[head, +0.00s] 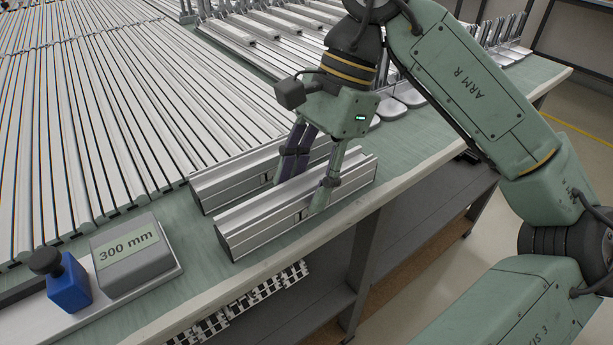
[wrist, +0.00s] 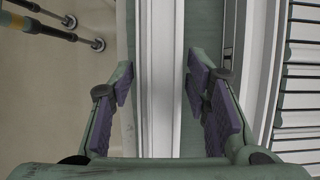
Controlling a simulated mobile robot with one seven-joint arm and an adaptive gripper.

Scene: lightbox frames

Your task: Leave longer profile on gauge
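Two short silver aluminium profiles lie side by side near the table's front edge in the head view: a front one (head: 260,225) and a back one (head: 228,182). The front one looks longer, but it is nearer and my gripper partly hides the back one. My gripper (head: 300,194) straddles the front profile, one finger on each side. In the wrist view, this profile (wrist: 161,120) runs between the purple finger pads, with narrow gaps showing on both sides. The gauge (head: 130,252), a grey block labelled 300 mm, stands at lower left on a pale plate.
A blue block with a black knob (head: 69,285) stands left of the gauge. Long profiles (head: 110,120) cover the table's left and back. Bare green tabletop (head: 420,125) shows to the right. The table's front edge (head: 400,172) runs close to the front profile.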

